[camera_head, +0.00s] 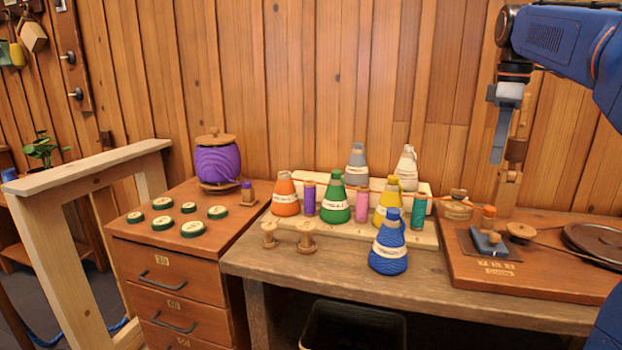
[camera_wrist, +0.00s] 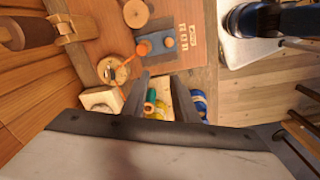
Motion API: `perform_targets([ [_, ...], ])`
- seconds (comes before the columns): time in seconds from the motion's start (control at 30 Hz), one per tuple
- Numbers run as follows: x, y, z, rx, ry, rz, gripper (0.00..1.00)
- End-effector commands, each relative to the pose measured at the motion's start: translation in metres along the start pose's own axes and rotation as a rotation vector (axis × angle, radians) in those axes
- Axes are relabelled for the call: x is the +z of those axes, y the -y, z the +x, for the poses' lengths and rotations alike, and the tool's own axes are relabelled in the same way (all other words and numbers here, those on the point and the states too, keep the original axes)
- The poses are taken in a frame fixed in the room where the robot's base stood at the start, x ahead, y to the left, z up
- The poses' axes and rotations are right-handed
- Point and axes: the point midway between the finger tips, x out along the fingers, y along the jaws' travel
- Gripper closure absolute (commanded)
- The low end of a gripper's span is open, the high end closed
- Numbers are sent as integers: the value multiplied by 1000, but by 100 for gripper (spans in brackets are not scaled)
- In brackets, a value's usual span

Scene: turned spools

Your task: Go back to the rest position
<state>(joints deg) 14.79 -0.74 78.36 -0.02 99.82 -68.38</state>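My gripper (camera_head: 499,150) hangs in the air at the upper right of the head view, above the right side of the bench, with its fingers pointing down. In the wrist view my gripper (camera_wrist: 159,76) shows two dark fingers apart, with nothing held between them. Cone spools stand on the bench well below: orange (camera_head: 285,194), green (camera_head: 335,198), yellow (camera_head: 387,203), grey (camera_head: 356,165), white (camera_head: 406,168) and blue (camera_head: 390,246). The blue cone stands at the front, forward of the pale rack (camera_head: 425,234).
A winding board (camera_head: 480,280) with a dark disc (camera_head: 598,243) is at the right. A drawer cabinet (camera_head: 168,264) with green-rimmed discs and a purple spool (camera_head: 218,160) is at the left. A plank wall (camera_head: 300,80) stands behind. Air around my gripper looks clear.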

Motion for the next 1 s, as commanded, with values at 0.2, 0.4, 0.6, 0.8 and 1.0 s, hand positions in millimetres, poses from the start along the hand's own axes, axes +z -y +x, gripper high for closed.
perform_targets([
  [0.2, 0, 35, 15, 32, -17, 88, 73],
  [0.4, 2, 86, 46, 77, -51, 227, 73],
  [0.6, 10, 141, 88, 117, -100, 383, 73],
  [0.8, 21, 194, 138, 147, -160, 536, 73],
  [1.0, 37, 246, 196, 164, -229, 689, 73],
])
